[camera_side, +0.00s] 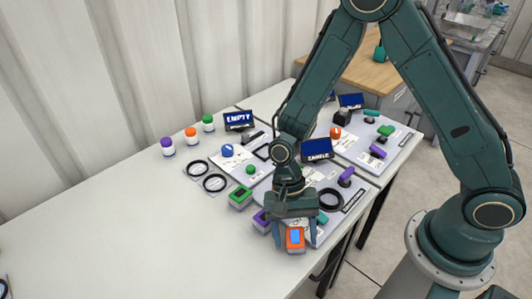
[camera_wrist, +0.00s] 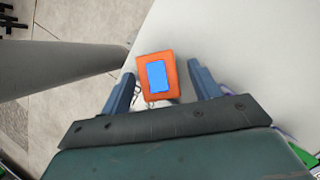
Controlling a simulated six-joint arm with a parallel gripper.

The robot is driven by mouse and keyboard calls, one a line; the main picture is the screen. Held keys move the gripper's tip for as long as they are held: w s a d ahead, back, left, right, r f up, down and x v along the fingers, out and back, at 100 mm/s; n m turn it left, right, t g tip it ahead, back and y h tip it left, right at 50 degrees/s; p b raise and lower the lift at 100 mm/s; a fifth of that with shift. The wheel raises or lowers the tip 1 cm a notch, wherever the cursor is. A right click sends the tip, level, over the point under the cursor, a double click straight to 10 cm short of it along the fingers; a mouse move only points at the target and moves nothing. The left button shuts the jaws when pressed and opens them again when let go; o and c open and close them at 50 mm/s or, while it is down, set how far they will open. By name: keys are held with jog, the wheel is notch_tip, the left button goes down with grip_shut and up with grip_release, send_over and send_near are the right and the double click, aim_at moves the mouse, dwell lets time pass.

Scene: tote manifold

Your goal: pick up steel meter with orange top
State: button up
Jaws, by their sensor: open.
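The steel meter with the orange top (camera_side: 295,239) stands on the white table close to its front edge. It has a blue screen on its orange face. In the wrist view the orange top (camera_wrist: 142,70) lies between the two blue fingers of my gripper (camera_wrist: 160,88), with a gap showing on each side. My gripper (camera_side: 294,230) is open and low over the meter in the side view. The meter's lower body is mostly hidden by the orange top in the wrist view. I cannot tell whether a finger touches it.
A meter with a green top (camera_side: 240,196) and one with a purple top (camera_side: 261,221) stand just left of my gripper. Boards with black rings (camera_side: 330,199) and small parts lie behind. The table's left part (camera_side: 120,235) is clear.

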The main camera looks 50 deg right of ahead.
aim_at(295, 234)
jog(key=shift+s+a+f, duration=0.1)
jog(key=shift+s+f, duration=0.05)
jog(key=shift+f, duration=0.25)
jog(key=shift+c, duration=0.4)
jog(key=c, duration=1.1)
jog(key=shift+r, duration=0.2)
notch_tip(295, 234, up, 20)
jog(key=shift+f, duration=0.15)
jog(key=shift+f, duration=0.15)
dwell(0.3)
